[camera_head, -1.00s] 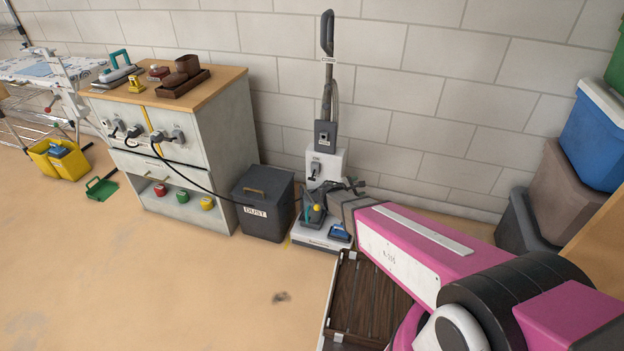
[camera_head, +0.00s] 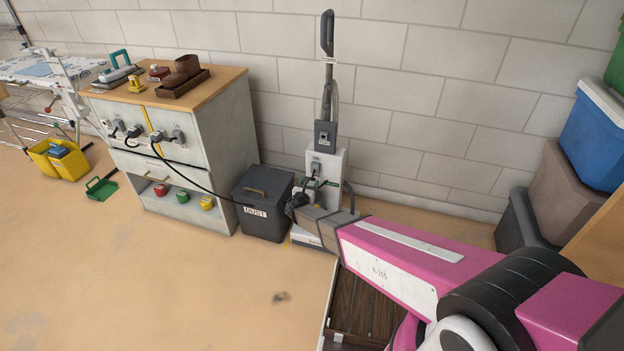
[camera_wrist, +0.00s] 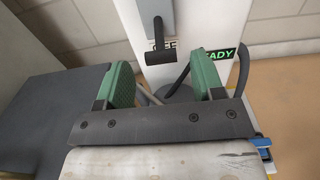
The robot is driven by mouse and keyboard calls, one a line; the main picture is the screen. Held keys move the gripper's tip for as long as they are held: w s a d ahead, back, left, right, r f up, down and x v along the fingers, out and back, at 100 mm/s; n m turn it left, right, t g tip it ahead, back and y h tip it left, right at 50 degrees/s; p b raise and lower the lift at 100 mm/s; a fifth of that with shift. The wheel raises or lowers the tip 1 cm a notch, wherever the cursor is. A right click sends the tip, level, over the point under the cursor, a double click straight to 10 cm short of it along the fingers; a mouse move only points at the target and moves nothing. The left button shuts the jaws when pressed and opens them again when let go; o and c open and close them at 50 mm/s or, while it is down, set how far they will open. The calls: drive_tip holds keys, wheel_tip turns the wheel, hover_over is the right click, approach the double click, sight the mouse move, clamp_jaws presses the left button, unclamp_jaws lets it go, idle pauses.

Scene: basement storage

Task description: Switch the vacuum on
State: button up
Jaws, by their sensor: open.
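The vacuum (camera_head: 330,160) stands upright against the wall, with a white body, grey upper part and tall dark handle. In the wrist view, a dark T-shaped lever (camera_wrist: 160,45) hangs from a grey plate on its white front. A label behind the lever is partly hidden. A green-lit sign ending in "ADY" (camera_wrist: 217,54) is beside it, its left part hidden by a finger. My gripper (camera_wrist: 163,78) is open, with green-padded fingers either side of and below the lever, apparently not touching it. In the head view my gripper (camera_head: 299,202) is in front of the vacuum's lower body.
A grey bin labelled DUST (camera_head: 264,225) stands just left of the vacuum. A black cable runs to it from the cabinet (camera_head: 222,130). Stacked boxes (camera_head: 590,140) are at the right. Open floor (camera_head: 190,290) lies in front of the cabinet and bin.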

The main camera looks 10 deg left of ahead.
drive_tip(key=shift+w+d, duration=0.2)
drive_tip(key=shift+w, duration=2)
drive_tip(key=c, duration=0.9)
